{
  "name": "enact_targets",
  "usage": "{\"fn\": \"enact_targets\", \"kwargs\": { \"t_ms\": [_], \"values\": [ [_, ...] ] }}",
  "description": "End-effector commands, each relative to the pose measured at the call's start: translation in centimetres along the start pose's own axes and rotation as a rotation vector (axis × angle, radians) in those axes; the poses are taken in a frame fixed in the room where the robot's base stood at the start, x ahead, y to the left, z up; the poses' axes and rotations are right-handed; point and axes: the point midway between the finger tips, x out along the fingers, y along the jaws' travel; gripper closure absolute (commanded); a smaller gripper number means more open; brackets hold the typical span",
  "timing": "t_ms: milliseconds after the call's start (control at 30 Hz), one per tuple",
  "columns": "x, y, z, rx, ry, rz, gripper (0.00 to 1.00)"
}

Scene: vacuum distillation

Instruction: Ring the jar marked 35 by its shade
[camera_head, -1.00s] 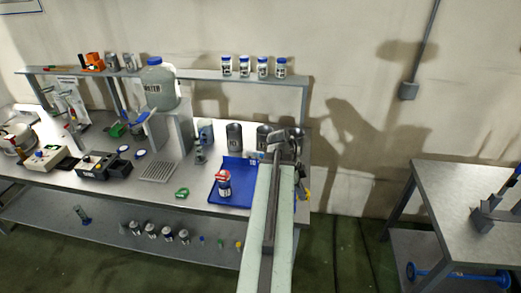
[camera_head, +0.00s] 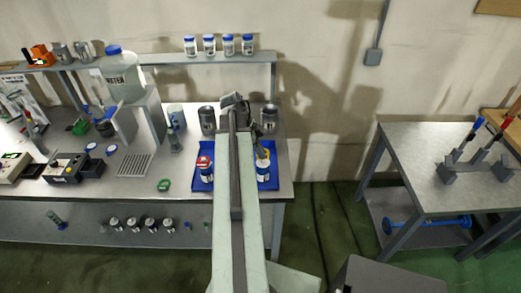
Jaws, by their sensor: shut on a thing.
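A white jar (camera_head: 262,175) stands in the right part of the blue tray (camera_head: 234,185), partly hidden by my arm; its number is too small to read. A yellow ring (camera_head: 262,161) shows at the top of this jar. I cannot tell whether it sits around the jar or just above it. My gripper (camera_head: 260,151) is mostly hidden behind my arm and is shut on the yellow ring. A second jar (camera_head: 206,174) stands at the tray's left with a red ring (camera_head: 204,161) at its top.
Several blue-lidded jars (camera_head: 209,45) stand on the raised shelf, and more jars (camera_head: 133,224) on the lower shelf. Metal canisters (camera_head: 207,120) stand behind the tray. A green item (camera_head: 163,185) lies left of it. A side table (camera_head: 400,150) stands at right.

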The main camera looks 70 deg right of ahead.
Motion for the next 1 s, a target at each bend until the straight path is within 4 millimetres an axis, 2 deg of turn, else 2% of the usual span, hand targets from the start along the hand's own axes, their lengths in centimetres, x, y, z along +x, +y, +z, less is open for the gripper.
{"fn": "enact_targets", "kwargs": {
  "t_ms": [33,533,967,1000],
  "values": [
    [0.7,0.0,0.4,-0.001,0.000,0.000,1.00],
    [3.7,0.0,1.8,-0.003,0.000,-0.001,1.00],
    [4.0,0.0,1.9,-0.003,0.000,-0.001,1.00],
    [4.0,0.0,1.9,-0.004,0.000,-0.002,0.83]
  ]
}}
